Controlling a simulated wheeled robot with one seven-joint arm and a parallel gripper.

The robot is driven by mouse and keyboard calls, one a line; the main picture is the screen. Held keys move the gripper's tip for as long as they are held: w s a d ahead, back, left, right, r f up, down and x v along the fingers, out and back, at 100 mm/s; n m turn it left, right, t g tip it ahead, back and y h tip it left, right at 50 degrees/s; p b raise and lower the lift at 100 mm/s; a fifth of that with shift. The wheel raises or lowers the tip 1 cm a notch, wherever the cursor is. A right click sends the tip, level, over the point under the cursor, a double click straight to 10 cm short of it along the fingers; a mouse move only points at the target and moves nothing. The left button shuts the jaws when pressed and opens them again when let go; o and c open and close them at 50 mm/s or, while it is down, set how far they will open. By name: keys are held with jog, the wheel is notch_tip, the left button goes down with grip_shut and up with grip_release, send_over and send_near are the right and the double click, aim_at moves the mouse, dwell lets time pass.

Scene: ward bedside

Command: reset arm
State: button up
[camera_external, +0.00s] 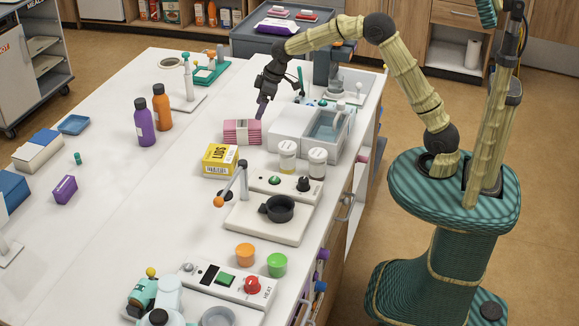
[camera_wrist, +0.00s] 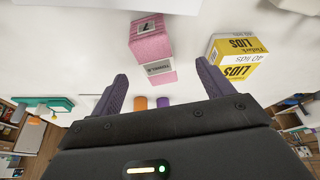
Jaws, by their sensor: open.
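My gripper (camera_external: 263,106) hangs at the end of my raised arm, above the far part of the white table (camera_external: 110,215). It points downward, just behind and above the pink box (camera_external: 242,132). In the wrist view my gripper (camera_wrist: 163,82) shows its two purple fingers spread wide, with nothing held between them. The pink box (camera_wrist: 152,45) lies beyond the fingertips in that view, apart from them. The yellow lids box (camera_wrist: 236,58) is to its right and also shows in the external view (camera_external: 220,159).
A white basin unit (camera_external: 293,126) stands right of my gripper. Purple (camera_external: 145,124) and orange (camera_external: 162,108) bottles stand to its left. Two lidded jars (camera_external: 317,163), a burner stand (camera_external: 268,222) and a heater panel (camera_external: 225,282) line the near right edge. The left-centre tabletop is mostly clear.

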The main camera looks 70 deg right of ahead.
jog(key=s+r+m+p, duration=0.1)
jog(key=s+p, duration=0.2)
jog(key=s, duration=0.7)
jog(key=s+r+m+g+h+p, duration=0.1)
jog(key=s+r+p, duration=0.1)
jog(key=s, duration=0.8)
jog(key=s+r+m+p, duration=0.1)
jog(key=s+p, duration=0.3)
jog(key=s, duration=0.6)
jog(key=shift+s+d+r+m, duration=0.15)
jog(key=shift+s+r+m, duration=0.2)
jog(key=shift+m, duration=0.15)
